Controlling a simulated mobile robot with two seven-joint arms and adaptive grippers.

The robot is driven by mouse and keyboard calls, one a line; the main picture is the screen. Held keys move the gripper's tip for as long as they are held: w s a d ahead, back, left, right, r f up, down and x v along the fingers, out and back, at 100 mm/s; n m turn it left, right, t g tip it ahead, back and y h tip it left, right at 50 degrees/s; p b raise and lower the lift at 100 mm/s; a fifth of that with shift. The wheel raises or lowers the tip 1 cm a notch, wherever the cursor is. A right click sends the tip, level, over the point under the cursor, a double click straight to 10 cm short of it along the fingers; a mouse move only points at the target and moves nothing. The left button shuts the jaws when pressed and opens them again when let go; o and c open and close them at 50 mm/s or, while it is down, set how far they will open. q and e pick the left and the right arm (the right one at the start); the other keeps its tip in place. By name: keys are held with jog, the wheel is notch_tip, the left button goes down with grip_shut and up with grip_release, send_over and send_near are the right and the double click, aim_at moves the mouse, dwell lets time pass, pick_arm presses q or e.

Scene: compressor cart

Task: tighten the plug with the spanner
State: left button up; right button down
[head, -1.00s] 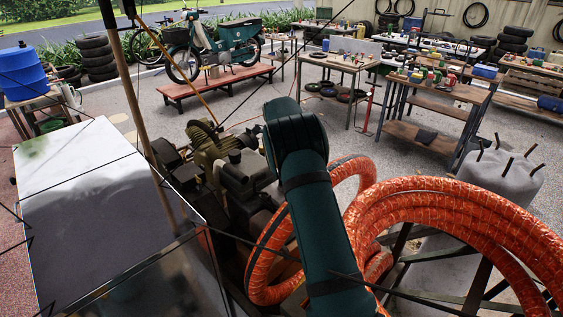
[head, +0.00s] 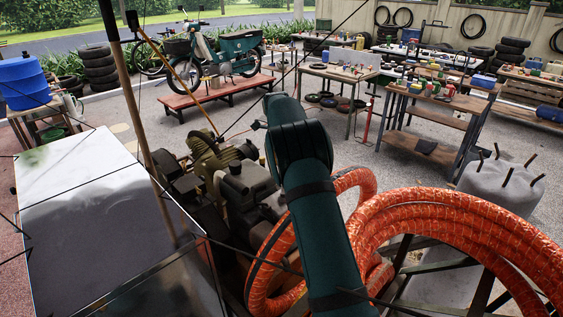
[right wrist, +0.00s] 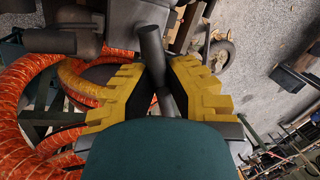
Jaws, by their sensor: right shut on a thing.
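My right gripper (right wrist: 158,78) shows in the right wrist view with two yellow stepped fingers. It is shut on a dark grey round bar, apparently the handle of the spanner (right wrist: 152,48). The bar runs between the fingers and sticks out beyond them; the spanner's working end cannot be made out. In the head view my teal right arm reaches over the compressor (head: 236,190) and hides the gripper and spanner. The compressor is a dark and olive machine on the cart. I cannot make out the plug. My left gripper is in neither view.
Thick orange hose coils (head: 440,225) lie right of my arm, close to it. A glossy panel (head: 85,220) and a wooden pole (head: 150,130) stand at the left. Workbenches (head: 435,112) and a motorbike on a red stand (head: 215,93) are farther back over open gravel.

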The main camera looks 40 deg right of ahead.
jog(key=shift+w+d+v, duration=0.1)
jog(key=shift+d+v, duration=0.05)
jog(key=shift+v, duration=0.85)
jog(key=shift+w+d+v, duration=0.1)
jog(key=shift+d+v, duration=0.1)
jog(key=shift+v, duration=0.8)
jog(key=shift+r, duration=0.2)
